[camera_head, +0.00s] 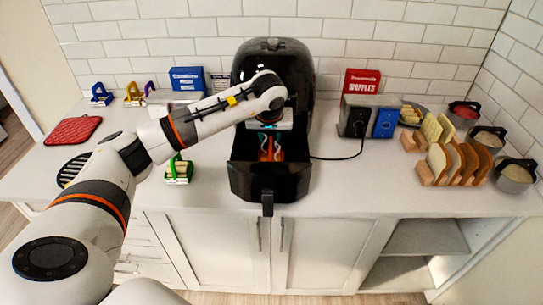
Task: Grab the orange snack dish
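An orange item (271,154), which looks like the orange snack dish, sits inside the pulled-out drawer of the black air fryer (274,58). Its lower part and contents are too small to make out. My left arm reaches in from the left, and my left gripper (271,147) points down into the drawer, over and at the orange item. Pale fingers show against the orange, but whether they press on it cannot be told. A small orange-yellow holder (134,95) also stands at the back left of the counter. My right gripper is not in view.
A green holder (178,170) stands left of the drawer (270,182). A blue holder (101,96) and a red mat (73,130) lie farther left. A toaster (357,116), bread racks (432,166) and metal pots (515,176) stand right. The front-right counter is clear.

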